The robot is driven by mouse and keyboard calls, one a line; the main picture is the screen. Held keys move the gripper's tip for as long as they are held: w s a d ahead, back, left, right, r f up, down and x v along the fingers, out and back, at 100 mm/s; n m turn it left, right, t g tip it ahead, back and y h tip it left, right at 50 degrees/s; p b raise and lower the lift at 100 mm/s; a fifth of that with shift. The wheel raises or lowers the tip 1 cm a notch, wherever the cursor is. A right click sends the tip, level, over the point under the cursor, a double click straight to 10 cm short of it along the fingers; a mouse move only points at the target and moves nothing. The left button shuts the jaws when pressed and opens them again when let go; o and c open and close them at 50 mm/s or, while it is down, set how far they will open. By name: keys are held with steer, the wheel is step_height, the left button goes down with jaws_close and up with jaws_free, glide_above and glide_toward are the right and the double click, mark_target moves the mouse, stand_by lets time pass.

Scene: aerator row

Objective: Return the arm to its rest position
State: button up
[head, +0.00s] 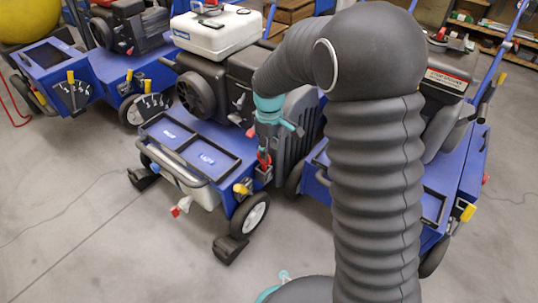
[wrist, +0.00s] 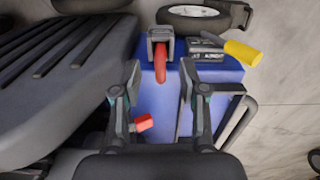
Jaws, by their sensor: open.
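My arm, in a dark ribbed cover, rises on the right of the head view and bends over to the left. My gripper (head: 268,135) hangs from it, pointing down, close to the engine side of the middle blue machine (head: 180,150). In the wrist view my gripper (wrist: 165,110) is open, its two fingers apart with nothing held between them. A red curved handle (wrist: 160,65) on a grey bracket lies beyond the fingertips; I cannot tell its exact distance. A small red knob (wrist: 143,122) shows lower, near the left finger.
Blue machines stand on both sides, one at the left (head: 60,75) and one partly behind my arm at the right (head: 465,165). A yellow-gripped lever (wrist: 242,52) and a wheel (wrist: 195,17) are near the gripper. The grey floor in front (head: 120,255) is clear.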

step_height(320, 180, up, 8)
steer(key=shift+f, duration=0.2)
steer(key=s+d+r+m+t+p, duration=0.2)
steer(key=s+d+r+m+p, duration=0.3)
steer(key=s+r, duration=0.5)
steer(key=s+d+r+m+t+p, duration=0.3)
steer(key=s+d+r, duration=0.6)
steer(key=s, duration=0.7)
steer(key=r+m+p, duration=0.1)
steer(key=m+p, duration=0.1)
steer(key=shift+s+d+r+m+p, duration=0.3)
steer(key=shift+s+d+r+m, duration=0.1)
